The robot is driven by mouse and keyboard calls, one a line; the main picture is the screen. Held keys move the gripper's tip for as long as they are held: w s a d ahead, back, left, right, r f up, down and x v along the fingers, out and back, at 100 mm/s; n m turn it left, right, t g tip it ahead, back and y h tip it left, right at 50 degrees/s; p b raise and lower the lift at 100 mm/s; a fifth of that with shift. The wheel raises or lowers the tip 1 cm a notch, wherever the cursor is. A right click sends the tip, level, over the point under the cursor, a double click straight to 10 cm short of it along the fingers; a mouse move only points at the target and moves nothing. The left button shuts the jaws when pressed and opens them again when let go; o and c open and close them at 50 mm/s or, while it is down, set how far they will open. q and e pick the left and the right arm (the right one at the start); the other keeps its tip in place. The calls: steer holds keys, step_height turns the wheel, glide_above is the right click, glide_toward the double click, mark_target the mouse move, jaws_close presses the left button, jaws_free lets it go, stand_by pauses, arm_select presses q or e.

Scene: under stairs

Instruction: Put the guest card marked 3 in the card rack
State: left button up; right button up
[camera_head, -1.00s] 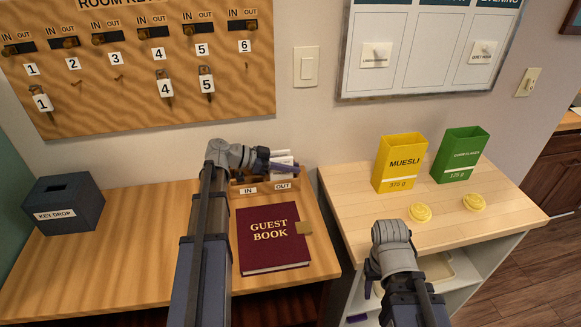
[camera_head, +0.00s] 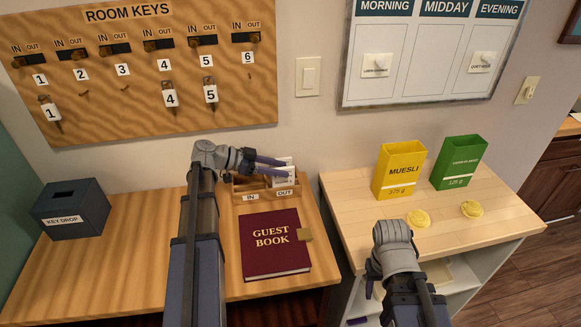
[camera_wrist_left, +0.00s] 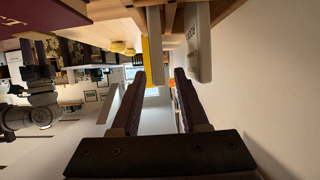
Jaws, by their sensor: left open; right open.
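White guest cards (camera_head: 286,178) stand upright in the OUT side of the wooden card rack (camera_head: 240,188) on the left desk. Their numbers are too small to read, so I cannot tell which is marked 3. My left gripper (camera_head: 286,166) is open and level at the cards, its fingers partly covering them. In the left wrist view the open fingers (camera_wrist_left: 160,88) are empty, with a white card edge (camera_wrist_left: 198,45) and another pale edge (camera_wrist_left: 154,40) just beyond their tips. My right gripper (camera_head: 398,290) is low by the right counter, pointing down, mostly hidden by its wrist.
A red guest book (camera_head: 274,258) lies in front of the rack. A key drop box (camera_head: 68,218) stands at the left. Muesli (camera_head: 399,168) and green (camera_head: 459,162) boxes and two yellow round things stand on the right counter (camera_head: 350,205). The key board (camera_head: 140,110) hangs behind.

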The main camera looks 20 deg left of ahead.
arm_select(q)
steer(key=p+v, duration=0.2)
steer(key=v, duration=0.5)
steer(key=shift+s+a, duration=0.1)
stand_by(0.4)
